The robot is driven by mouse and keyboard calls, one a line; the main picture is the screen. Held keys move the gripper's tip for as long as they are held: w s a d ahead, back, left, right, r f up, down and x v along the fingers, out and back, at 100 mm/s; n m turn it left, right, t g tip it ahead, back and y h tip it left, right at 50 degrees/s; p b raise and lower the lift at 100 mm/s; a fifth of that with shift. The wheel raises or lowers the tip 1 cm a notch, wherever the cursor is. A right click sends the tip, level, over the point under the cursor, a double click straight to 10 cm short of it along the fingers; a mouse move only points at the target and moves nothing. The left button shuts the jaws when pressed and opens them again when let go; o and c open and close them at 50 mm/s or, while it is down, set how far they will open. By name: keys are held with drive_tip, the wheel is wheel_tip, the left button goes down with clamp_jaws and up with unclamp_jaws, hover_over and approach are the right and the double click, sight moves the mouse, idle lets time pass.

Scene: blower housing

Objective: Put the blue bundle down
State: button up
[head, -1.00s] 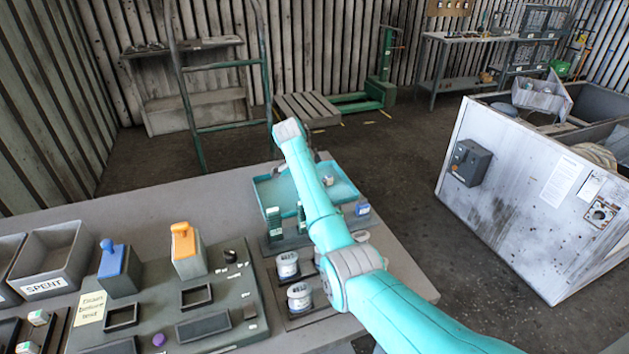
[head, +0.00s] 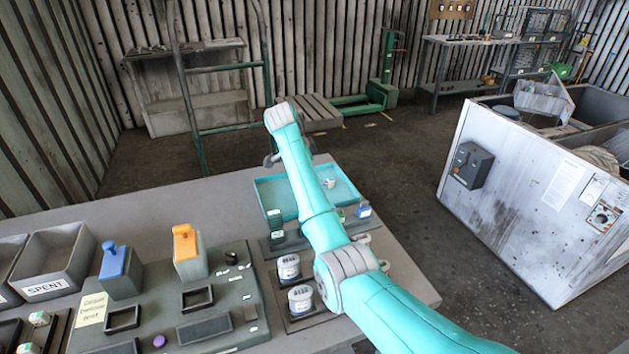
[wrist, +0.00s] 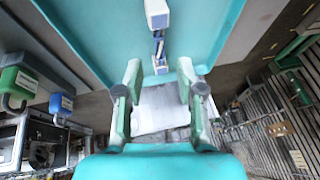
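The blue bundle (wrist: 159,45) lies on the teal tray (wrist: 90,25) in the wrist view, a thin blue and dark strand with a white block at its far end and a pale piece at its near end. My gripper (wrist: 158,72) has its two green fingers wide apart. The near end of the bundle is in line with the gap, with clear space on both sides and no finger touching it. In the head view the tray (head: 263,196) is partly hidden by my arm, and a small whitish piece (head: 329,183), likely part of the bundle, shows in it.
A rack with a blue-topped block (head: 364,210) stands at the tray's near edge. Two white round pots (head: 289,267) stand nearer. To the left are a board with a blue handle (head: 113,262) and an orange handle (head: 185,243), and a SPENT bin (head: 50,262).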

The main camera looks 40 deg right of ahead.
drive_tip(key=v, duration=0.5)
drive_tip(key=shift+a+r, duration=0.15)
drive_tip(key=shift+r, duration=0.25)
drive_tip(key=shift+s, duration=0.1)
